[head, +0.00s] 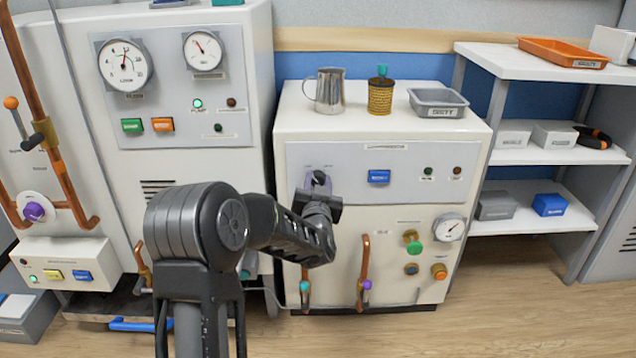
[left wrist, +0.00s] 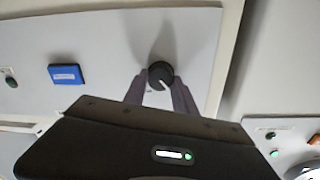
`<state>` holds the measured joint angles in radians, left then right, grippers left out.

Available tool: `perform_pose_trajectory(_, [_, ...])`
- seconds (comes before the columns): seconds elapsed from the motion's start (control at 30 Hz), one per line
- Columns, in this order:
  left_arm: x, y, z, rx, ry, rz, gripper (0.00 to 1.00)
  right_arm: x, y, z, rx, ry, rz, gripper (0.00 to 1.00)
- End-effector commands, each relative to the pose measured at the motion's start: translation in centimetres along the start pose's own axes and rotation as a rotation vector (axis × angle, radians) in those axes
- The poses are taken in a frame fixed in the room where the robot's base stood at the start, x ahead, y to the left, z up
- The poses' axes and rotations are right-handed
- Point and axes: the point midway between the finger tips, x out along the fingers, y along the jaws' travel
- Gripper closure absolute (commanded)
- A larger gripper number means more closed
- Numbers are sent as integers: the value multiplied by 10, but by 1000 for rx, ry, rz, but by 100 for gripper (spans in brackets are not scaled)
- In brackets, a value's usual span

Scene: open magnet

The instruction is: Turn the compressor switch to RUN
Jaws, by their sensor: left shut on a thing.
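The compressor switch (head: 319,178) is a dark round knob on the grey upper panel of the compressor cabinet (head: 420,160). My left gripper (head: 316,186) is at the panel, with its two purple-grey fingers shut on the knob. The labels around the knob are too small or hidden to read. My right gripper is not in view.
A blue button (head: 379,177) and two small lamps sit right of the knob. A metal mug (head: 329,91), a brown can (head: 380,97) and a grey tray (head: 438,103) stand on the cabinet top. Below are copper pipes, valves and a gauge (head: 450,228). Shelves (head: 510,62) stand at right.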

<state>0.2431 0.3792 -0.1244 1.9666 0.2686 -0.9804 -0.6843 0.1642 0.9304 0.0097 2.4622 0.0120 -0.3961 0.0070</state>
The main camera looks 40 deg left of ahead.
Motion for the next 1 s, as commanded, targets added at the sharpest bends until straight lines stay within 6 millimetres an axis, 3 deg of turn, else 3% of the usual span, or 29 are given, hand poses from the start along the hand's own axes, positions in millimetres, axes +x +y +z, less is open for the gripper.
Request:
perform_pose_trajectory(0.1, [0,0,0,0,0,1,100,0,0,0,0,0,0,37])
perform_pose_trajectory(0.57, [0,0,-1,44,-3,2,100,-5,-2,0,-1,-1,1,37])
perform_pose_trajectory(1.0, [0,2,-4,322,-14,6,100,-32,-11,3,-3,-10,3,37])
